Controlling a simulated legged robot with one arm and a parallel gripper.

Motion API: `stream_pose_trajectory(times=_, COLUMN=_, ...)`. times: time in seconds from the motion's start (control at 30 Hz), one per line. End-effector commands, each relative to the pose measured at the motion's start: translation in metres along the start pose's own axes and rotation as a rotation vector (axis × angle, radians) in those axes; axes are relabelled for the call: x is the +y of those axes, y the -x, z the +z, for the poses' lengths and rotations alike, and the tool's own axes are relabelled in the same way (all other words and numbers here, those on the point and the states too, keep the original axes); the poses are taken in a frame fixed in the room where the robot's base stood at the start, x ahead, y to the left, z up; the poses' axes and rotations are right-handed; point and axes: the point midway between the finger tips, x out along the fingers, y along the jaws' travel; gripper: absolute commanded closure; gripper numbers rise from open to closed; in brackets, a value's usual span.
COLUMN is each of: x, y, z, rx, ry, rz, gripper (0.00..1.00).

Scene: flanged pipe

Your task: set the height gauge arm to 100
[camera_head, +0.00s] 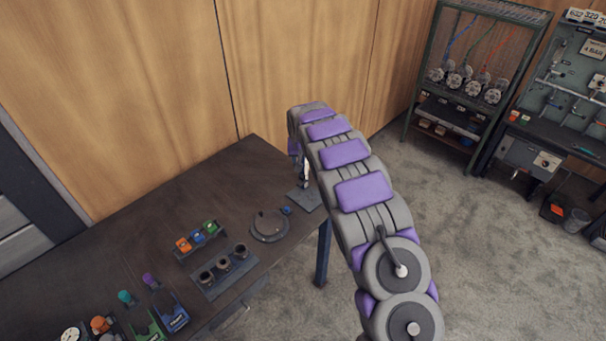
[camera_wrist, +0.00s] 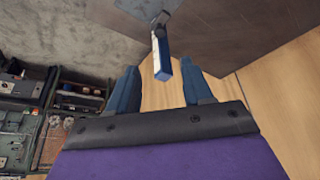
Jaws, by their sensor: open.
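The height gauge shows in part in the head view, its dark flat base (camera_head: 306,197) at the far right corner of the table and its thin light upright (camera_head: 305,171) partly hidden behind my arm. In the wrist view a slim blue and white part of the gauge (camera_wrist: 161,62) points between the two blue fingers of my gripper (camera_wrist: 160,82). The fingers are open, one on each side of it, with gaps visible. I cannot tell how deep between them it reaches. The scale reading cannot be made out. My gripper is hidden by my arm in the head view.
The dark table (camera_head: 150,225) holds a round plate (camera_head: 269,226), a block with several dark cups (camera_head: 224,271), a rack of small coloured boxes (camera_head: 197,239) and bottles at the front left. A wooden wall stands behind. A wire rack (camera_head: 478,75) stands at the back right.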

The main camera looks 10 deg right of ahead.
Motion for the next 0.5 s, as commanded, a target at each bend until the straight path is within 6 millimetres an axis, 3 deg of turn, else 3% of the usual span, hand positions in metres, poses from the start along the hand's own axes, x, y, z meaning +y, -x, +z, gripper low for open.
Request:
stream_pose_trajectory(times=0.1, x=0.000, y=-0.020, z=0.003, rx=-0.006, ry=0.000, rz=0.000, gripper=0.50)
stream_pose_trajectory(times=0.5, x=0.000, y=-0.070, z=0.002, rx=-0.004, ry=0.000, rz=-0.001, gripper=0.50)
